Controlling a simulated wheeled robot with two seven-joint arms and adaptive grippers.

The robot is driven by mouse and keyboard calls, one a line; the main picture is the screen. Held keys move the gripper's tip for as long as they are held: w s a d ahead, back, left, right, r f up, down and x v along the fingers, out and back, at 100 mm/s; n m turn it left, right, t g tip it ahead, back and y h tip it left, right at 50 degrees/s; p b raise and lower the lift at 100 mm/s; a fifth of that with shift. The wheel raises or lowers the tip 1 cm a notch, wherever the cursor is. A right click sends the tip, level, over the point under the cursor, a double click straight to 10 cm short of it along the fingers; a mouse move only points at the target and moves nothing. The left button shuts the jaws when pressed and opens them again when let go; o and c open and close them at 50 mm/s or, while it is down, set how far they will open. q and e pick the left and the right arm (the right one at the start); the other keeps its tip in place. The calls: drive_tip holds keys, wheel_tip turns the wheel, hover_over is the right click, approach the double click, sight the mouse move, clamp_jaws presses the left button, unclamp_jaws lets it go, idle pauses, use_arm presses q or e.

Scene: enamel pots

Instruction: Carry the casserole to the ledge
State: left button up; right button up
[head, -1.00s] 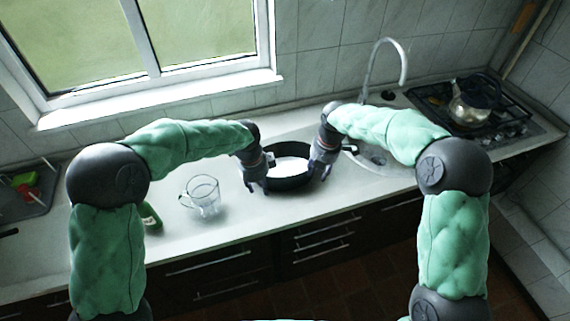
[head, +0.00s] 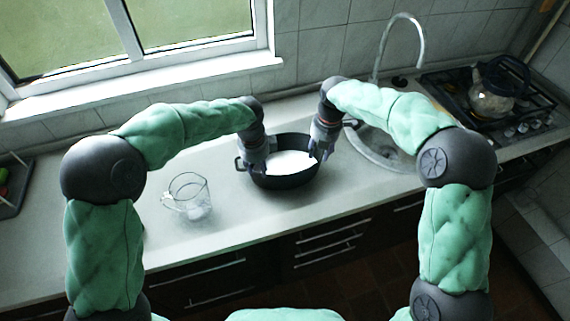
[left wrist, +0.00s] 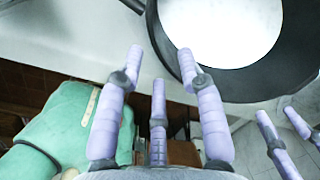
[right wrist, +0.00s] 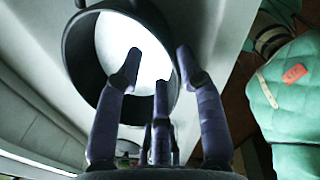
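The casserole is a black pot (head: 287,182) with a white inside, upright on the counter in the head view. A side handle shows at its left. My left gripper (head: 258,160) is at its left rear rim, and my right gripper (head: 319,149) is at its right rear rim. In the left wrist view the fingers are spread, with the pot rim (left wrist: 298,72) just beyond them. In the right wrist view the fingers are spread, with tips overlapping the pot opening (right wrist: 128,45). Contact is unclear. The likely ledge is the white window sill (head: 150,80) at the back left.
A clear glass jug (head: 188,196) stands on the counter (head: 120,262) left of the pot. A sink (head: 380,150) with a tall tap (head: 420,50) is at the right, then a hob with a kettle (head: 492,95). The counter between pot and sill is mostly clear.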

sight(263, 186)
use_arm(q)
drive_tip(key=shift+s+r, duration=0.1)
drive_tip(key=shift+r, duration=0.05)
use_arm(e)
drive_tip(key=shift+s+r, duration=0.1)
drive_tip(key=shift+r, duration=0.05)
